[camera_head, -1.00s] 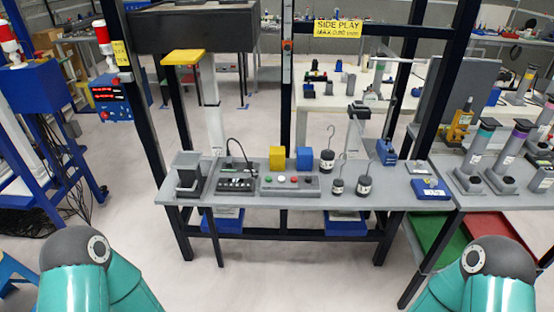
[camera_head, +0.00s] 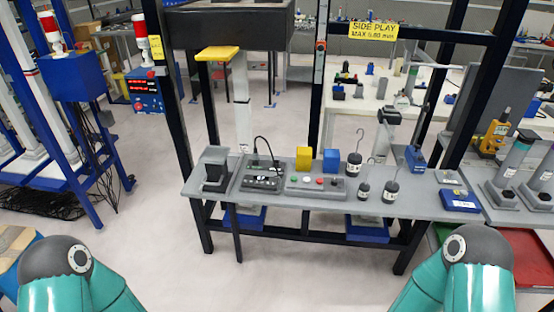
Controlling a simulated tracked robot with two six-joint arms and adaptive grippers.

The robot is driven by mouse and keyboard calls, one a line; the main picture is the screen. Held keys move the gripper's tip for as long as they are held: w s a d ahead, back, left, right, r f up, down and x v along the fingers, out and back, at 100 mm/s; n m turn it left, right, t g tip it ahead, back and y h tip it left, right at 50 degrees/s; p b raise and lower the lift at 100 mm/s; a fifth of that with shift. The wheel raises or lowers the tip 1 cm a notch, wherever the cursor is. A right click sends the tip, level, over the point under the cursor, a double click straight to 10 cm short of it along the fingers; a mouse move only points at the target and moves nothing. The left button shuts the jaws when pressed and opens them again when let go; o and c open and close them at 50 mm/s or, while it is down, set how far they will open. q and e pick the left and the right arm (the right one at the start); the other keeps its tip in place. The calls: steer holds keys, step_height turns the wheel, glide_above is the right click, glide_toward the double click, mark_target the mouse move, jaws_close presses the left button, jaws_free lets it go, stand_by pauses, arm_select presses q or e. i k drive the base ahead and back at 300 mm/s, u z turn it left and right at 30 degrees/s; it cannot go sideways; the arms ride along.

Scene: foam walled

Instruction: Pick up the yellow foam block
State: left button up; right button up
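The yellow foam block (camera_head: 303,158) stands upright on the grey workbench (camera_head: 420,204), behind a panel with several buttons. A blue block (camera_head: 331,160) stands just to its right, with a small gap. My two teal arms show only at the bottom left and bottom right corners, well in front of the bench. Neither gripper is in view.
A button panel (camera_head: 315,186) and a black device with a cable (camera_head: 261,180) lie in front and left of the block. Black hooked weights (camera_head: 354,165) stand to its right. Dark frame posts (camera_head: 316,100) rise behind the bench. Open floor lies in front.

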mark_target(304, 154)
steer(key=z, duration=0.15)
steer(key=i, duration=0.2)
steer(key=u, duration=2.1)
steer(key=k, duration=1.3)
steer(key=z, duration=0.95)
steer(key=i, duration=1.2)
steer(key=z, duration=0.35)
